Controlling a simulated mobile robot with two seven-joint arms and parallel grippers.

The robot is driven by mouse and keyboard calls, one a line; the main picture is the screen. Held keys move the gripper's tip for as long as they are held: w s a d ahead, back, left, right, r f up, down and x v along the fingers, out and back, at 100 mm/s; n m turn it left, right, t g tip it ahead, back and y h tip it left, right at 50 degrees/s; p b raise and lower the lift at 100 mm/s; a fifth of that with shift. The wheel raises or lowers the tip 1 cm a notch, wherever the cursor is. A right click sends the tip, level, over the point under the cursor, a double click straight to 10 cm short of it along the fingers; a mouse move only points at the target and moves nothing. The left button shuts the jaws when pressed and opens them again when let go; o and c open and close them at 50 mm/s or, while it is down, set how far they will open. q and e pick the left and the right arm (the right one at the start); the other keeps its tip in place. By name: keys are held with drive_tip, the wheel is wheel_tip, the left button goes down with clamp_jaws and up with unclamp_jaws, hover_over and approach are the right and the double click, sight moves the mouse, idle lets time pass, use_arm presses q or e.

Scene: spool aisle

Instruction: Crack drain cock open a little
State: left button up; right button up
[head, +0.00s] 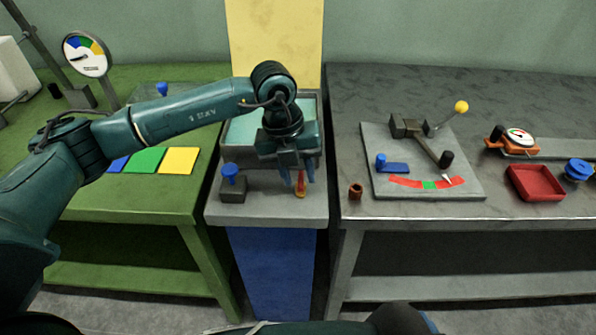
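My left gripper (299,179) hangs fingers down over the front ledge of the grey middle cabinet (265,210). Its two fingers stand apart, one on each side of a small upright red and yellow part (300,187), which looks like the drain cock. The fingers seem close to this part, but I cannot tell whether they touch it. The gripper hides its top. To the left on the same ledge, a blue knob (232,173) stands on a dark grey block (233,190). My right gripper is out of view.
A pale green basin (241,137) lies behind the gripper. The green bench (110,211) at left holds coloured panels (145,161) and a dial (87,55). The grey bench (345,90) at right holds a lever plate (400,150), a red tray (535,183) and a small brown cup (355,191).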

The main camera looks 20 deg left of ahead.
use_arm(q)
drive_tip(key=shift+f, duration=0.15)
drive_tip(key=shift+c, duration=0.2)
clamp_jaws()
drive_tip(key=shift+d+n+t+b, duration=0.15)
drive_tip(key=shift+n+t+b, duration=0.25)
drive_tip(key=shift+n, duration=1.8)
drive_tip(key=shift+o, duration=0.2)
unclamp_jaws()
